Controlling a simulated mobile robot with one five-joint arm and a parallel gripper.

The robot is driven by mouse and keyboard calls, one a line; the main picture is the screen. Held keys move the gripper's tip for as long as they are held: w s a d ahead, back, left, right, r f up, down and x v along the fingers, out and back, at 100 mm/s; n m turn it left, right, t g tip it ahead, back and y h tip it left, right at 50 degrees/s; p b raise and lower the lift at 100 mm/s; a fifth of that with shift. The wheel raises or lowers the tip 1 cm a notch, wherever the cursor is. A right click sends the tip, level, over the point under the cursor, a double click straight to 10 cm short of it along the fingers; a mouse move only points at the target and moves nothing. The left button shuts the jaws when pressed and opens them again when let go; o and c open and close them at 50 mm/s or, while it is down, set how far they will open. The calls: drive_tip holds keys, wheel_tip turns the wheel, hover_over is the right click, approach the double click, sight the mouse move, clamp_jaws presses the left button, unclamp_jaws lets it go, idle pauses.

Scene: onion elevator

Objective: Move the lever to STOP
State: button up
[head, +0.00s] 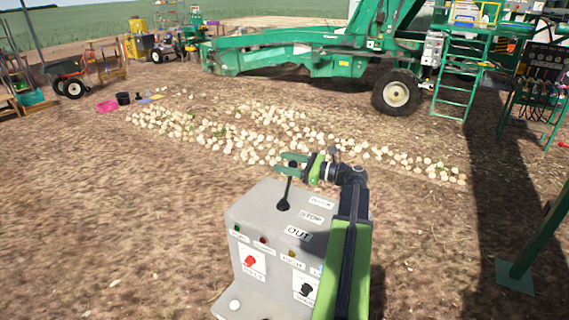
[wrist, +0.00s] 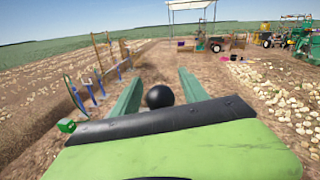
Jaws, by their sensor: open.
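The grey control box (head: 262,225) stands in front of me in the head view. Its black lever (head: 287,190) rises from a dark round base on the box top, tilted slightly toward the far side. Labels beside it read BACK, STOP (head: 311,217) and OUT, from far to near. I cannot tell exactly which label the lever is set to. My gripper (head: 287,163) is open at the lever's top, with green fingers. In the wrist view the black knob (wrist: 160,96) sits between the two open fingers (wrist: 157,78), with gaps visible at both sides. The fingers partly hide the knob in the head view.
The box front has a red switch (head: 250,261), a black switch (head: 306,289) and small lamps. Many onions (head: 270,135) lie on the soil beyond. A green elevator machine (head: 300,52) with wheels stands behind. A green post (head: 535,240) stands at the right.

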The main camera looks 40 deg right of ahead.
drive_tip(key=shift+w, duration=0.1)
clamp_jaws()
idle(0.3)
idle(1.1)
